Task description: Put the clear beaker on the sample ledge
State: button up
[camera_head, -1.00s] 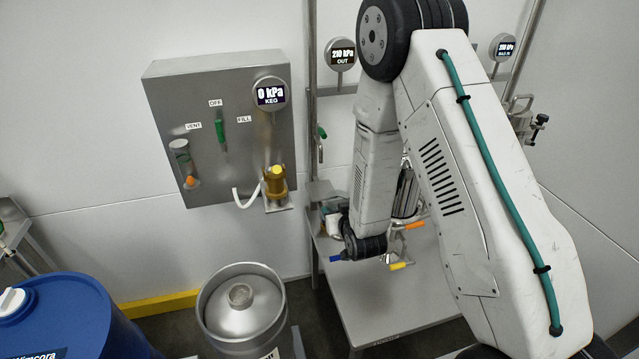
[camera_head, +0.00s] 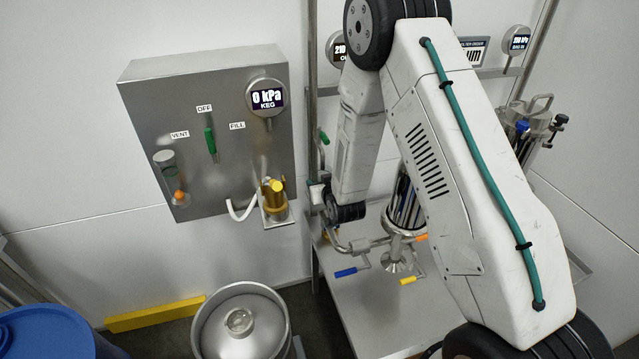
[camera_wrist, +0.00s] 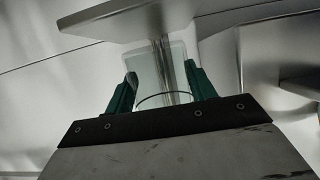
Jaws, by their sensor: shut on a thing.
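The clear beaker (camera_wrist: 147,66) is between the two green fingers of my gripper (camera_wrist: 160,74) in the wrist view. The fingers touch its sides and its round rim lies toward the palm. In the head view my wrist is beside the metal pipework at the centre. My arm hides most of the gripper there, and I cannot make out the beaker. Flat grey plates show beyond the beaker in the wrist view, one at the upper left (camera_wrist: 95,18). I cannot tell which surface is the sample ledge.
A steel panel (camera_head: 225,95) with a keg gauge hangs on the wall at left. A steel keg (camera_head: 215,330) and a blue drum (camera_head: 45,335) stand below. A steel vessel with coloured valve handles (camera_head: 345,272) stands over a grey table (camera_head: 370,320), close to my arm.

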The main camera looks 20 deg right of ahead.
jog(key=shift+s+d+f, duration=0.2)
jog(key=shift+f, duration=0.55)
jog(key=shift+a, duration=0.1)
jog(key=shift+f, duration=0.1)
jog(key=o, duration=1)
